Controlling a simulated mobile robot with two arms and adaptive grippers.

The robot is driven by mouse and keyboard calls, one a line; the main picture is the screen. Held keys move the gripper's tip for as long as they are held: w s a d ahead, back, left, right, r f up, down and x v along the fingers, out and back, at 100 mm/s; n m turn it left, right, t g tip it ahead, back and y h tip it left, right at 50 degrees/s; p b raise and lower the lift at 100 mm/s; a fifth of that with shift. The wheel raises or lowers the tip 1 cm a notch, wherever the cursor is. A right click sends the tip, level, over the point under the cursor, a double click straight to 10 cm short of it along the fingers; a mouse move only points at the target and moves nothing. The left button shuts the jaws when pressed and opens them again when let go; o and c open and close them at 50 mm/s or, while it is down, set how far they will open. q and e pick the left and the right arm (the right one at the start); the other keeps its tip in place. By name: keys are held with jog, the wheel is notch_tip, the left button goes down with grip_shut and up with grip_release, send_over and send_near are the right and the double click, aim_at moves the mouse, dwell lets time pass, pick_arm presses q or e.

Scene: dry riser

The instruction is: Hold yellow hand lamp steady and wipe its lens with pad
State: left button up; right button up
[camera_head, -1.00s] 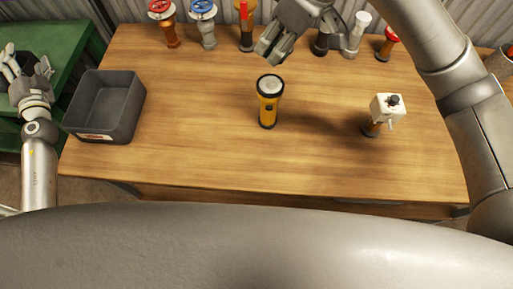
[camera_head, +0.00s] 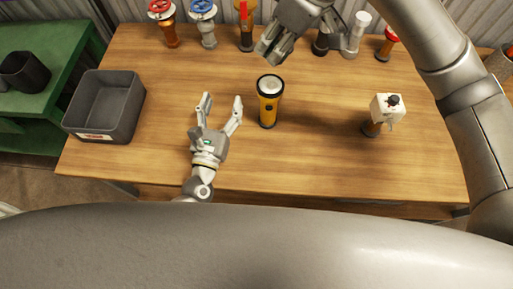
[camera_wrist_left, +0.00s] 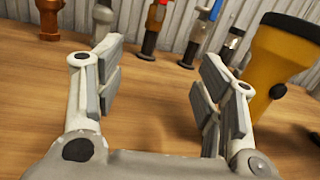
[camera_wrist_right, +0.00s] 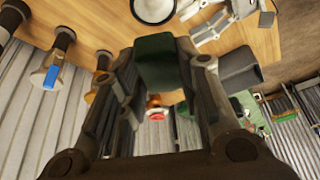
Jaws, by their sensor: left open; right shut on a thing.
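The yellow hand lamp (camera_head: 269,111) stands upright on the wooden bench with its round lens facing up; its yellow body also shows at the right of the left wrist view (camera_wrist_left: 275,55). My left gripper (camera_head: 222,101) is open and empty, low over the bench just left of the lamp, apart from it. In the left wrist view the lamp is outside the right-hand finger. My right gripper (camera_head: 268,48) is above and behind the lamp, shut on a dark green pad (camera_wrist_right: 156,62). The lens (camera_wrist_right: 154,8) shows at the top of the right wrist view, apart from the pad.
A grey open bin (camera_head: 106,107) stands at the bench's left. A white box-topped fitting (camera_head: 386,108) stands at the right. Several valves, one with a red wheel (camera_head: 161,8), line the back. A green table (camera_head: 50,98) with a dark container (camera_head: 25,72) is further left.

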pick_arm(q)
jog(key=m+g, duration=0.1)
send_near(267, 117)
jog(key=shift+w+a+h, duration=0.2)
jog(key=shift+a+h, duration=0.2)
jog(key=shift+d, duration=0.15)
jog(key=w, duration=0.3)
jog(key=w+d, duration=0.1)
jog(key=w, duration=0.3)
jog(key=w+d, duration=0.1)
jog(key=w, duration=0.3)
jog(key=shift+w, duration=0.25)
